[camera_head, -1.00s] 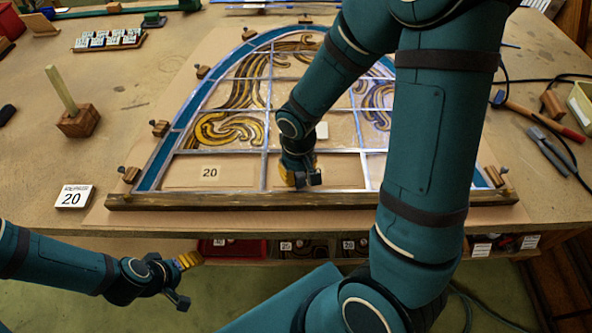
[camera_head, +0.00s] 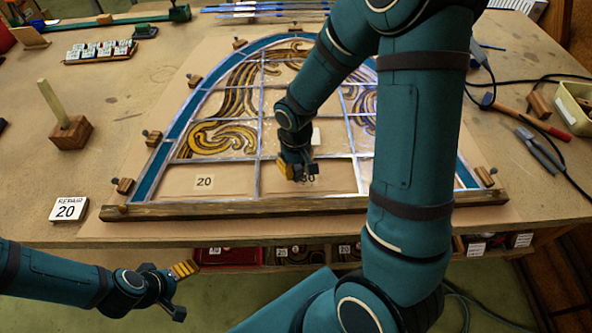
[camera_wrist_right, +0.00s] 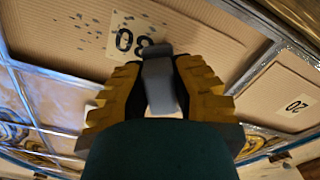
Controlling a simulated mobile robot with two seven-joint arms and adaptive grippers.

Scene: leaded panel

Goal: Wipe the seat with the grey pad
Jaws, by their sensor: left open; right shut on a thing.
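The seat (camera_head: 335,181) is a bare, cardboard-coloured cell in the bottom row of the leaded panel, with a number label (camera_head: 306,178) on it. In the right wrist view the seat (camera_wrist_right: 60,30) shows dark specks scattered left of and around its label (camera_wrist_right: 132,38). My right gripper (camera_head: 297,171) is over the seat, shut on the grey pad (camera_wrist_right: 159,84). The pad's end is close to the label; I cannot tell whether it touches the surface. My left gripper (camera_head: 182,290) is open and empty, low in front of the table edge.
A wooden bar (camera_head: 300,206) runs along the panel's front edge, and wooden blocks hold its curved sides. A "REPAIR 20" card (camera_head: 69,209) and a wooden block with a stick (camera_head: 69,131) stand left. Pliers (camera_head: 541,151) and a hammer (camera_head: 535,120) lie right.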

